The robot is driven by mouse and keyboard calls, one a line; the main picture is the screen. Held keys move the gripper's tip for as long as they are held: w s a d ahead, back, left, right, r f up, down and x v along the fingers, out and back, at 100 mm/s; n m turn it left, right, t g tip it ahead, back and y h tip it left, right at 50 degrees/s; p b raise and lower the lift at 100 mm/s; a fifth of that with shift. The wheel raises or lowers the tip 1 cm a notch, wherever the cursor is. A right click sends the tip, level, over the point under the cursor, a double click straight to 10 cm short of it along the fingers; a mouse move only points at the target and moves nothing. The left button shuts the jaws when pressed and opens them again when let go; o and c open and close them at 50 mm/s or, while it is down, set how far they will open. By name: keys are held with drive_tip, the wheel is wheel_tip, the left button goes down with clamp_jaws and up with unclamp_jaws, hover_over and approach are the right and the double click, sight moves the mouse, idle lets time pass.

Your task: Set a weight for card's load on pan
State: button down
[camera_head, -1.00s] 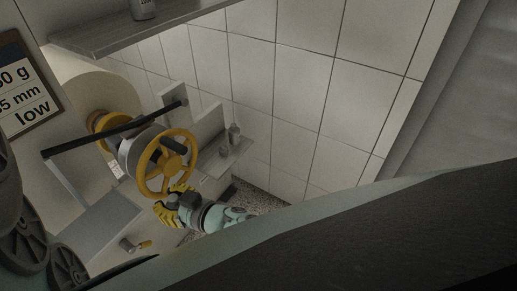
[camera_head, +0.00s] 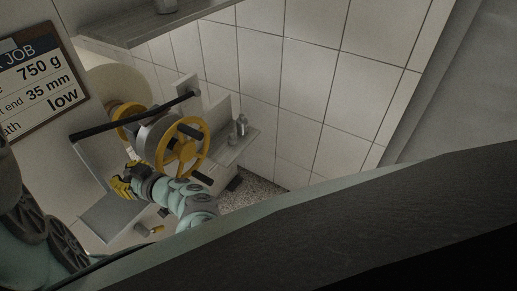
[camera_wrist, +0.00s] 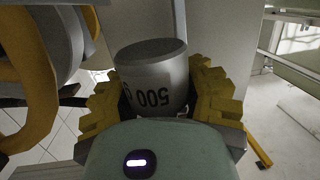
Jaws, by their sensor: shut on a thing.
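The job card (camera_head: 40,84) on the left reads 750 g, 35 mm and low. My gripper (camera_head: 121,186) has yellow fingers and is left of the yellow handwheel (camera_head: 182,148), near the grey plate (camera_head: 108,218) below the black bar (camera_head: 135,116). That plate looks like the pan, but I cannot be sure. In the wrist view, my gripper (camera_wrist: 160,100) is shut on a grey cylindrical weight (camera_wrist: 152,68). In the head view the weight is too small to make out.
Small grey weights (camera_head: 241,125) stand on a side shelf (camera_head: 232,147) right of the wheel. An upper shelf (camera_head: 140,25) holds another grey item. A small grey and yellow part (camera_head: 150,230) lies below my gripper. A pale roll (camera_head: 112,82) is behind the wheel.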

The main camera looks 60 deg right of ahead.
drive_tip(key=shift+w+a, duration=0.35)
drive_tip(key=shift+w, duration=0.55)
drive_tip(key=f+b, duration=0.1)
drive_tip(key=f, duration=0.2)
drive_tip(key=shift+w+b, duration=0.35)
drive_tip(key=shift+w, duration=0.05)
drive_tip(key=shift+s+f, duration=0.2)
drive_tip(key=shift+f, duration=0.15)
drive_tip(key=shift+f, duration=0.2)
drive_tip(key=c, duration=0.5)
unclamp_jaws()
drive_tip(key=shift+w+r, duration=0.1)
drive_tip(key=shift+r, duration=0.05)
